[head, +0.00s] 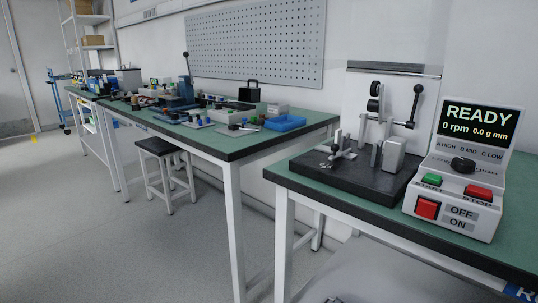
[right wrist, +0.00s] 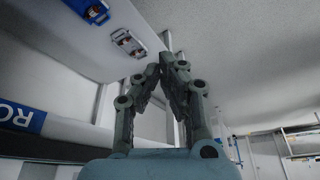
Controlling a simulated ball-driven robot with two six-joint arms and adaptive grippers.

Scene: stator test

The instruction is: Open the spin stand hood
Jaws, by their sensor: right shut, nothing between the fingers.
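The spin stand (head: 352,178) sits on the green bench at the right of the head view, with a dark base, metal uprights and a black-knobbed lever (head: 415,105). A pale, see-through-looking panel with a dark bar (head: 394,69) along its top rises upright around or behind the stand; I cannot tell whether this is the hood or how it sits. The control box (head: 456,175) beside it reads READY, 0 rpm, 0.0 g mm. My right gripper (right wrist: 167,68) is shut and empty in the right wrist view, away from the stand. My left gripper is not in view.
The near bench (head: 330,194) has bare green strips around the stand. A second bench (head: 232,140) with tools and a blue tray (head: 285,123) stands to the left, with a black-topped stool (head: 160,146) beside it. The floor at lower left is clear.

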